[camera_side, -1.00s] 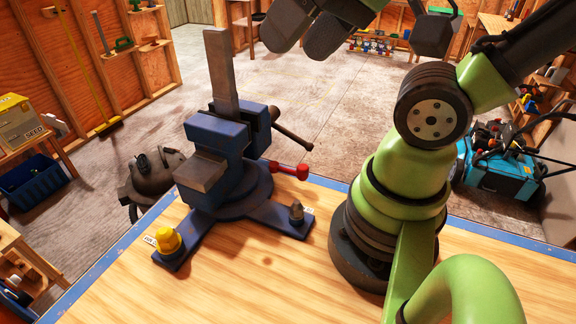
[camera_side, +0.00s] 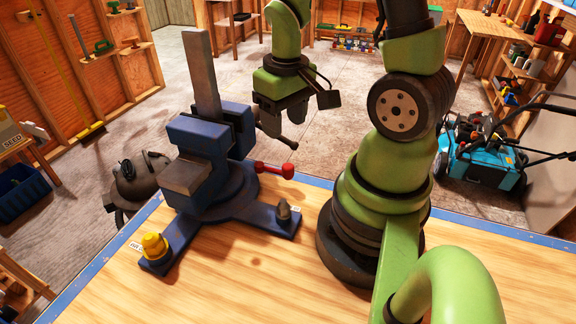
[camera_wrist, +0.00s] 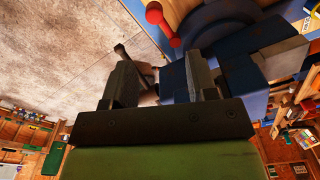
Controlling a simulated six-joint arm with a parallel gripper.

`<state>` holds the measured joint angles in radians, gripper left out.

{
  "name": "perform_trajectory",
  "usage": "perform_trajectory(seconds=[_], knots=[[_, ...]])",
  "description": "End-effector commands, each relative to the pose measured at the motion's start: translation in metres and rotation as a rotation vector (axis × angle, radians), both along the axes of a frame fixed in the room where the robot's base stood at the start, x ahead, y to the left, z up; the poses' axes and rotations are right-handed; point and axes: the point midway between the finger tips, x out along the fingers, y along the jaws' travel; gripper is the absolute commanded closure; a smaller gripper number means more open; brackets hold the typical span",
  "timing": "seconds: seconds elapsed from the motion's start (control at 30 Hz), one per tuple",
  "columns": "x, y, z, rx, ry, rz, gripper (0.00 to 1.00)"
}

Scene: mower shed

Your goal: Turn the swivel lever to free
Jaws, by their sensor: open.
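The blue vise (camera_side: 205,150) stands on a swivel base on the wooden bench. Its swivel lever (camera_side: 275,169) is red with a round knob and sticks out to the right of the base. In the wrist view the red lever (camera_wrist: 160,20) shows at the top, beyond the fingers. My gripper (camera_side: 283,117) is open and empty, pointing down, above and beyond the lever and apart from it. Its two fingers (camera_wrist: 163,73) show in the wrist view, with the dark clamp handle (camera_wrist: 135,60) partly hidden behind them.
A grey bar (camera_side: 201,75) stands upright in the vise jaws. The bench front is clear. A blue mower (camera_side: 482,155) stands on the floor at right.

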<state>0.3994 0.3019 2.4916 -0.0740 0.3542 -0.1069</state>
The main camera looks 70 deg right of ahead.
Motion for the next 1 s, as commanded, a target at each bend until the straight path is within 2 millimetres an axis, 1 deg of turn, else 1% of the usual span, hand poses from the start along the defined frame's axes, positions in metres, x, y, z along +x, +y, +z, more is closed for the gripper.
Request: perform_trajectory(seconds=[0.03, 0.33, 0.7, 0.9, 1.0], knots=[[-0.003, -0.002, -0.007, 0.007, 0.022, -0.001, 0.47], [-0.006, -0.004, -0.029, 0.015, 0.046, 0.005, 0.47], [-0.006, -0.004, -0.082, 0.016, 0.047, 0.004, 0.47], [-0.006, -0.004, -0.103, 0.015, 0.045, 0.004, 0.47], [-0.006, -0.004, -0.110, 0.015, 0.044, 0.002, 0.47]])
